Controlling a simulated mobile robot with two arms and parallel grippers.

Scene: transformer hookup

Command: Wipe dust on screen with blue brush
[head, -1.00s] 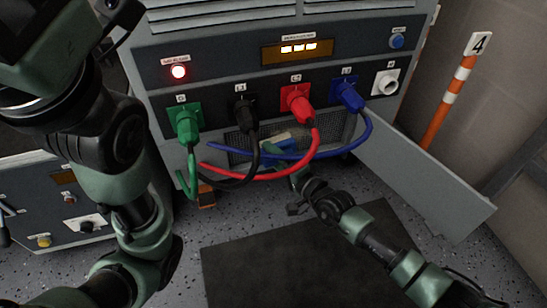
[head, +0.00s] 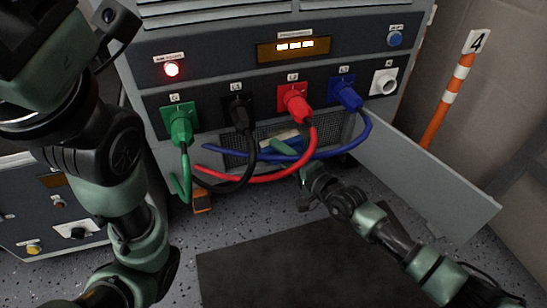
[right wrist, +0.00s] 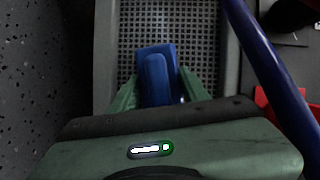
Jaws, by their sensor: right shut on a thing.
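The screen is a grey mesh panel (head: 240,142) low on the cabinet front, behind hanging cables; it fills the top of the right wrist view (right wrist: 190,30). My right gripper (head: 285,149) is shut on the blue brush (right wrist: 157,72), with a green finger on each side of it in the right wrist view. In the head view the brush (head: 282,136) shows as a pale and blue piece against the mesh, partly behind the cables. I cannot tell whether it touches the mesh. I cannot make out dust. My left arm crosses the left side, but its gripper is out of view.
A black cable (head: 247,160), a red cable (head: 270,173) and a blue cable (head: 350,143) hang across the screen. A green cable (head: 181,165) hangs further left. An open panel door (head: 425,185) juts out at the right. A dark mat (head: 300,260) lies on the floor.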

